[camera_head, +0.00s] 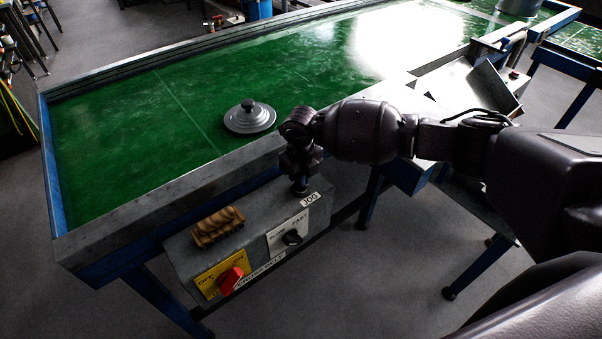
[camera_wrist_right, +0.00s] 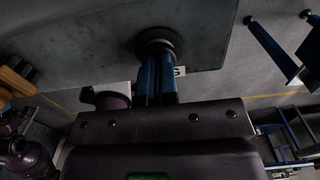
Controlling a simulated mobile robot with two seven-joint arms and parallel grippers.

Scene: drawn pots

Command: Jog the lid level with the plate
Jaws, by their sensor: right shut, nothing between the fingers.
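The lid (camera_head: 250,117), a grey disc with a black knob, lies flat on the green belt (camera_head: 130,130) near its front rail. My right gripper (camera_head: 300,186) points down at the control box beside the JOG label (camera_head: 310,199). It is shut and empty. In the right wrist view, its blue fingers (camera_wrist_right: 157,82) reach a dark round button (camera_wrist_right: 158,42) on the grey box top; I cannot tell whether the button is pressed down. A bare metal plate (camera_head: 455,84) slopes at the belt's right side; I cannot tell if it is the task's plate. My left gripper is out of view.
The control box (camera_head: 190,262) carries a red switch (camera_head: 230,280), a black SLOW/FAST knob (camera_head: 291,238) and a brown ridged object (camera_head: 217,227). A metal rail (camera_head: 200,185) edges the belt. The belt around the lid is clear.

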